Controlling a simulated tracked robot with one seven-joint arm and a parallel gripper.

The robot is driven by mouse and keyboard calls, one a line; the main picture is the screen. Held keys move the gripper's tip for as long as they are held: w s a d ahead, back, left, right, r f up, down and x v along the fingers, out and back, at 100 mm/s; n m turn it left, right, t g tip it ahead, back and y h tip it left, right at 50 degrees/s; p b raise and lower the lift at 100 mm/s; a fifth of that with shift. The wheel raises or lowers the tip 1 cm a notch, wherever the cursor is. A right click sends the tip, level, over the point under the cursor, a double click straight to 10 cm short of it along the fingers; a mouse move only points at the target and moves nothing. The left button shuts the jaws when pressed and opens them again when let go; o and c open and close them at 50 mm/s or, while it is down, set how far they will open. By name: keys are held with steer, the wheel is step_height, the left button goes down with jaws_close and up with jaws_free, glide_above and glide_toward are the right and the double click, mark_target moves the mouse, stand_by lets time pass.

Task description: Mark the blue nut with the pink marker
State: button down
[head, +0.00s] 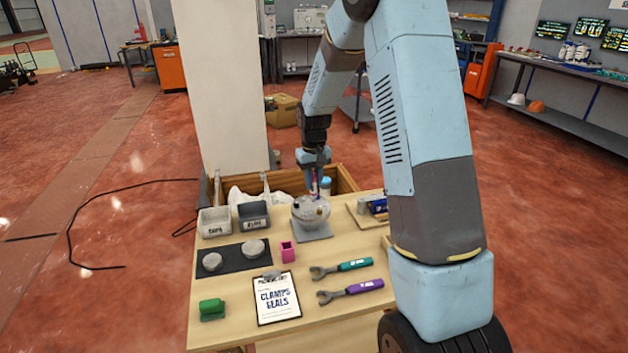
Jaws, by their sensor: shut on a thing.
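My gripper (314,180) points down over a round grey dome-shaped part (310,214) that stands on a grey square plate. The gripper is shut on a slim pink thing, the pink marker (314,188), held roughly upright with its lower end at or just above the dome's top. I cannot tell whether it touches. Small dark and coloured spots show on the dome, but they are too small for me to pick out the blue nut. A pink square holder (287,252) stands on the table in front of the dome, with no marker visible in it.
On the wooden table (238,283) are a white bin (214,222), a dark bin (253,215), a black mat with two grey round parts, a clipboard (277,298), a green block (212,309), and teal and purple wrenches (350,291).

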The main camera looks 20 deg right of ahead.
steer(key=shift+r, duration=0.1)
steer(key=shift+r, duration=2.9)
steer(key=shift+w, duration=0.1)
